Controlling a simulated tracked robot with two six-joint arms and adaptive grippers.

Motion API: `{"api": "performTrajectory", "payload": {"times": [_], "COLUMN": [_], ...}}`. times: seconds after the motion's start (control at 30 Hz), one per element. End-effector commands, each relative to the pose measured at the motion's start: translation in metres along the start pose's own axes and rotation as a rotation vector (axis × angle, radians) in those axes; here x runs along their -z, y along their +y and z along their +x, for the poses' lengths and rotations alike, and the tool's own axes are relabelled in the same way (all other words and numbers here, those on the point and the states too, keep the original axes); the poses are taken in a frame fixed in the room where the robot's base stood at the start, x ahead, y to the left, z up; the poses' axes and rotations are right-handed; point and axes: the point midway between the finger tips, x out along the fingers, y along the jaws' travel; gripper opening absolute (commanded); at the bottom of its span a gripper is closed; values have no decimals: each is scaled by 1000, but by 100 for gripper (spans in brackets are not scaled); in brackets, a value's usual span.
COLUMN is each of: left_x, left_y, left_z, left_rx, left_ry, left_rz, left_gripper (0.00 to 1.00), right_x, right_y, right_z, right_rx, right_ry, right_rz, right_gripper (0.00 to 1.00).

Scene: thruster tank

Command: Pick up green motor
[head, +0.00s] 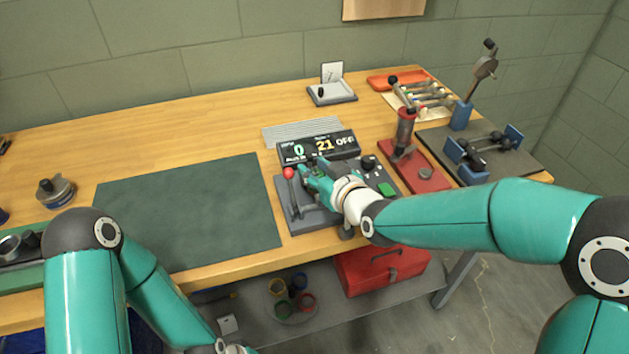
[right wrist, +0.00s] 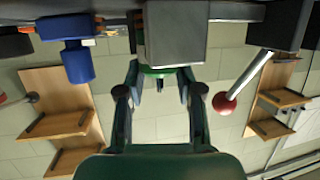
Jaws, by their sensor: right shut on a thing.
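My right gripper (head: 312,180) reaches over the grey test stand (head: 297,222), beside its red-knobbed lever. In the right wrist view my right gripper's fingers (right wrist: 158,95) are shut on the green motor (right wrist: 155,71), which shows as a green rim with a small shaft. The motor sits against a grey block (right wrist: 176,32) of the stand in that view; I cannot tell whether it is clear of it. In the head view the gripper hides most or all of the motor. My left arm hangs at the lower left, with its gripper out of the picture.
A display (head: 319,147) reading 0, 21 and OFF stands behind the stand. A red-based press (head: 413,175) and a dark fixture plate (head: 510,150) are to the right. A dark mat (head: 190,215) lies empty at left. A red toolbox (head: 378,272) sits on the lower shelf.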

Motion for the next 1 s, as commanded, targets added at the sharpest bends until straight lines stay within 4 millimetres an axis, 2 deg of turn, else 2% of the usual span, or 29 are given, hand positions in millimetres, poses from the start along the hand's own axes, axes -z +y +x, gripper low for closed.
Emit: {"api": "performTrajectory", "payload": {"times": [0.03,0.07,0.37,0.57,0.77,1.0], "left_x": [0,0,0,0,0,0], "left_y": [0,0,0,0,1,3], "left_z": [0,0,0,0,-2,-7], "left_rx": [0,0,0,0,0,0], "left_ry": [0,0,0,0,0,0], "left_rz": [0,0,0,0,0,0], "left_gripper": [40,40,40,40,40,40], "right_x": [0,0,2,12,38,92], "right_y": [0,0,0,0,0,-1], "right_z": [0,0,0,-3,-11,-28], "right_rx": [0,0,-1,-1,-1,1], "right_ry": [0,0,2,4,8,9], "right_rz": [0,0,0,-1,-2,-1], "right_gripper": [5,0,0,0,0,0]}}
